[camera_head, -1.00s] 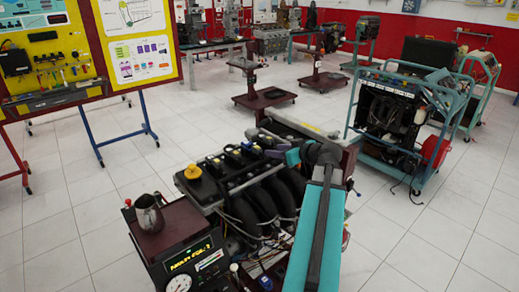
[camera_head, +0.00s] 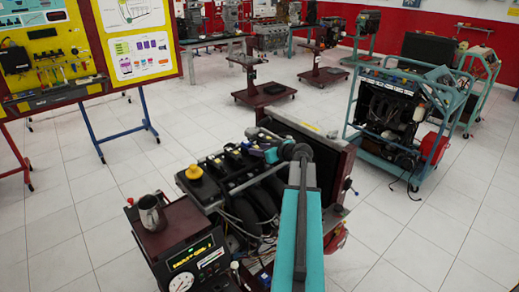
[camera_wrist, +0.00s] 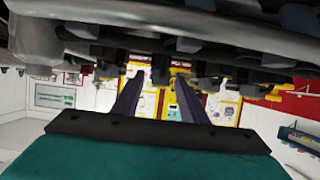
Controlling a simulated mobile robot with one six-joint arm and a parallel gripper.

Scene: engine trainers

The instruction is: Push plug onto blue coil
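The engine trainer (camera_head: 265,205) stands in front of me, with a row of dark coils and plugs (camera_head: 228,156) along its top. I cannot tell which part is the blue coil or which is its plug. My gripper (camera_head: 262,152) is over the far right end of the row, with its teal body partly behind the arm. Dark connector-like parts (camera_wrist: 201,77) hang near the fingertips under grey pipes. Contact cannot be told.
A yellow cap (camera_head: 194,172) and a metal jug (camera_head: 152,213) are at the trainer's left, above a gauge panel (camera_head: 195,262). The radiator (camera_head: 328,155) stands close on the right. Another engine stand (camera_head: 385,125) is farther right. Open tiled floor lies left and right.

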